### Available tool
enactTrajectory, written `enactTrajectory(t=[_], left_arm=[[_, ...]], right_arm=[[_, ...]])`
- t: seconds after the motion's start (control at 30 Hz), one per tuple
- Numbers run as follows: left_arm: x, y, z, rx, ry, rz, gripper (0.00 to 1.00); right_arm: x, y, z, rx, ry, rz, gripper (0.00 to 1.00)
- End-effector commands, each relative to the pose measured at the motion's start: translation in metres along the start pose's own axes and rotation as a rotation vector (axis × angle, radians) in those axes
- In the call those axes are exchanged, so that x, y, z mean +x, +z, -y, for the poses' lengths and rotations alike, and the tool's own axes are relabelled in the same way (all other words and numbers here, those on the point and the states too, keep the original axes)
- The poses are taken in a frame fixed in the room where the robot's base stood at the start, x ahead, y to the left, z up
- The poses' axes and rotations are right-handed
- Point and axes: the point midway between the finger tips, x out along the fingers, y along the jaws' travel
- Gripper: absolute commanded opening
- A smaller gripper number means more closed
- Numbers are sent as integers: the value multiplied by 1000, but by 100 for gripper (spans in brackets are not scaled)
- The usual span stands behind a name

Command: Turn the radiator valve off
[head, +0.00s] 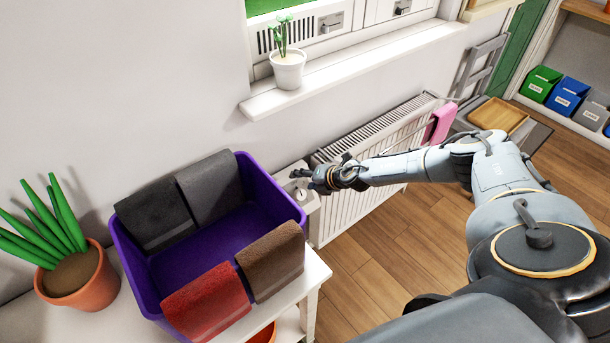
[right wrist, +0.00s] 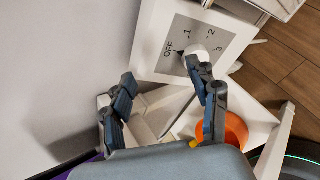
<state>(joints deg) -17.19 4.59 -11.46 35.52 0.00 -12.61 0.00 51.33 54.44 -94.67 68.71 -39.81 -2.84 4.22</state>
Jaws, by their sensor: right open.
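The radiator (head: 370,165) stands against the wall under the window sill. At its left end is the valve, a white box (head: 306,196) partly hidden behind my right gripper (head: 308,178). In the right wrist view the valve has a grey dial plate (right wrist: 226,38) marked OFF, 1, 2 and 3, with a round white knob (right wrist: 200,50). A small dark mark at the knob's edge lies beside OFF. My right gripper (right wrist: 160,78) is open and empty; its right finger overlaps the knob in the picture. I cannot tell whether they touch. My left gripper is not in view.
A purple basket (head: 205,240) with several folded towels stands on a white table (head: 315,270) close left of the valve, beside a potted plant (head: 75,280). A pink cloth (head: 440,122) hangs at the radiator's far end. The wooden floor (head: 400,235) before the radiator is clear.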

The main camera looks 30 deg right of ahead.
Motion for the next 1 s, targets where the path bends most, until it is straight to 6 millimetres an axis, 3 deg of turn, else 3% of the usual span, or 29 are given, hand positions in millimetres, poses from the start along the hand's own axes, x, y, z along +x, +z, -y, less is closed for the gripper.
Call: enactTrajectory(t=[0.27, 1.0], left_arm=[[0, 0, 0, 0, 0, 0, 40], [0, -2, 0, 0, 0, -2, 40]], right_arm=[[-12, 8, -16, -2, 3, 0, 60], [-14, 8, -16, -1, 1, 0, 60]])
